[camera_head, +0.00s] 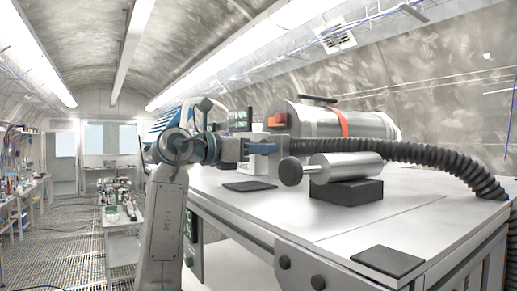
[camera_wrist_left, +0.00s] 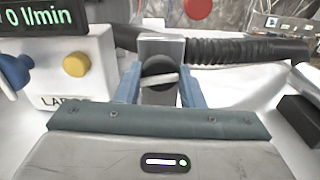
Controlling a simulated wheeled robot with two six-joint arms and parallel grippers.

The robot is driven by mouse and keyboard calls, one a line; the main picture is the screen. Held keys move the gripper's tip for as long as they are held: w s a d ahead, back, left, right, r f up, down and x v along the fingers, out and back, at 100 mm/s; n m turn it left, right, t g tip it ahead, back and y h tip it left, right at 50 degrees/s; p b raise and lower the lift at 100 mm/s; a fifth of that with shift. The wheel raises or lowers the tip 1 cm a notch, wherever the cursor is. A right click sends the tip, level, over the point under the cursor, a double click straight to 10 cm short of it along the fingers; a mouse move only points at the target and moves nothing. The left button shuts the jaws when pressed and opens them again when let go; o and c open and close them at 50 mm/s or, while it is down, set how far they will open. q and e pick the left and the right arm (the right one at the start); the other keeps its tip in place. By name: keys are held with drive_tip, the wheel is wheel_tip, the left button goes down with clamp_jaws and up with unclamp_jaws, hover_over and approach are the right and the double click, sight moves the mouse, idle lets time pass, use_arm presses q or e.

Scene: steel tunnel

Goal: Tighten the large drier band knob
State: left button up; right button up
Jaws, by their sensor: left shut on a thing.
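My left gripper (camera_head: 264,148) reaches in from the left over the bench, in front of the large steel drier cylinder (camera_head: 375,124) with its orange-red band (camera_head: 344,122). In the left wrist view its blue fingers (camera_wrist_left: 159,90) stand on both sides of a black round knob (camera_wrist_left: 158,67) with a pale bar across it, on a steel block (camera_wrist_left: 162,46). The gripper is shut on this knob. In the head view the fingers hide the knob. Whether it belongs to the band cannot be told. My right gripper is not in view.
A smaller steel cylinder (camera_head: 347,166) with a black end knob (camera_head: 290,171) rests on a dark block (camera_head: 346,191) just right of the gripper. A ribbed black hose (camera_head: 440,156) runs right. A box with a yellow knob (camera_wrist_left: 76,64) stands left.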

use_arm(q)
drive_tip(key=shift+f+m+b, duration=0.15)
drive_tip(key=shift+m+b, duration=0.35)
drive_tip(key=shift+b, duration=0.3)
drive_tip(key=m+b, duration=0.2)
drive_tip(key=shift+b, duration=0.35)
drive_tip(key=m+b, duration=0.3)
drive_tip(key=m, duration=0.1)
drive_tip(key=shift+m, duration=0.4)
drive_tip(key=m+b, duration=0.1)
drive_tip(key=m, duration=0.1)
drive_tip(key=shift+m+b, duration=0.3)
drive_tip(key=shift+m, duration=0.1)
drive_tip(key=shift+m+b, duration=0.4)
drive_tip(key=shift+m, duration=0.8)
drive_tip(key=shift+m+b, duration=0.3)
drive_tip(key=shift+m, duration=1.1)
